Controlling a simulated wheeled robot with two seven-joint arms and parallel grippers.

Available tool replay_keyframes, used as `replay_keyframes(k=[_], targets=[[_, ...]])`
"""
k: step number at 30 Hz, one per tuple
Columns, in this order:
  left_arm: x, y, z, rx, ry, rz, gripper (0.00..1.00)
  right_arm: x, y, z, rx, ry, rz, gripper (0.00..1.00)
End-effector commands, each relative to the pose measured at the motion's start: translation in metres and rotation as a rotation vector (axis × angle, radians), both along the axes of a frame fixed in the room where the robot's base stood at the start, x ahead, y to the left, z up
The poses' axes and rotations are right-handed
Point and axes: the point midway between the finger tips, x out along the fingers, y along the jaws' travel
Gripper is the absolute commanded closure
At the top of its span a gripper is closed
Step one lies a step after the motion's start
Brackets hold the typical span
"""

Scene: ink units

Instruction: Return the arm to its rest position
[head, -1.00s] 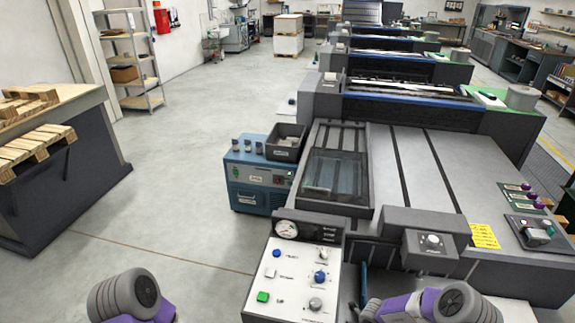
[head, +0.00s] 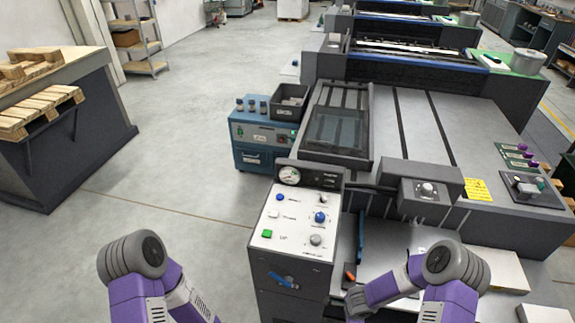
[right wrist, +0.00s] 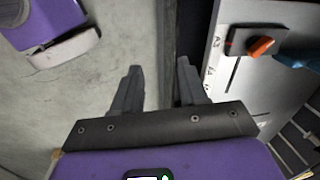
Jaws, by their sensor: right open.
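My right arm shows at the lower right of the head view, bent in front of the press. My right gripper (right wrist: 158,88) shows in the right wrist view with its two dark fingers apart and nothing between them. Bare floor lies behind the left finger, and a grey panel edge is just right of the right finger. My left arm is at the lower left of the head view, over open floor. Its gripper is below the picture.
A control cabinet (head: 293,232) with buttons and a gauge stands between my arms. An orange knob (right wrist: 262,45) sits on the grey panel. The press (head: 440,130) fills the right. A blue unit (head: 254,140) and pallet bench (head: 75,150) stand farther left. Floor between is clear.

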Motion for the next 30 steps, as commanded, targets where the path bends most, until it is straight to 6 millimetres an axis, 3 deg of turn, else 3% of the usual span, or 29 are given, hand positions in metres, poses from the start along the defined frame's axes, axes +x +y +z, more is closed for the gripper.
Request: replay_keyframes(k=[9,15,21,30], targets=[[0.000,0.000,-0.026,0.000,-0.001,0.000,0.57,-0.068,0.069,-0.008,0.062,-0.082,0.868,0.57],[0.000,0.000,-0.035,0.000,-0.001,0.000,0.57,-0.114,0.099,-0.003,0.133,-0.127,1.253,0.57],[0.000,0.000,-0.037,0.000,-0.001,0.000,0.57,-0.132,0.108,0.002,0.162,-0.150,1.395,0.57],[0.001,0.000,-0.037,0.000,-0.001,0.000,0.57,-0.132,0.108,0.002,0.164,-0.151,1.399,0.57]])
